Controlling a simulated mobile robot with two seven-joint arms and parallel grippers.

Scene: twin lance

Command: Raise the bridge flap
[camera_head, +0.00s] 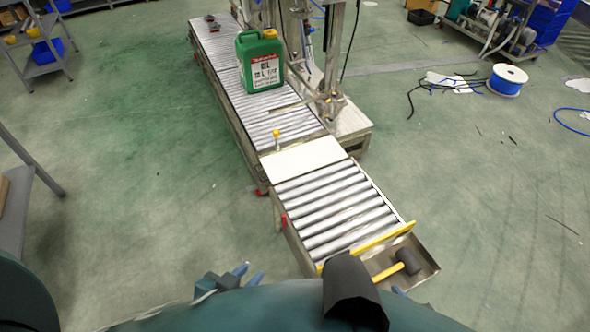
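The bridge flap (303,158) looks like a pale flat plate lying level across the joint between the long far conveyor (228,72) and the short near roller section (335,208). A small upright post with a yellow knob (276,134) stands at the flap's far left edge. My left gripper (248,274) is low in the picture, left of the near roller section and well short of the flap. Its two blue fingertips are apart with nothing between them. Of my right gripper, only a small blue tip (399,291) shows at the bottom, mostly hidden.
A green jerrycan (260,62) stands on the far conveyor beside a metal frame. A yellow bar (368,245) crosses the near end, with a mallet (407,262) in the tray. A cable spool (507,79) and loose cables lie right.

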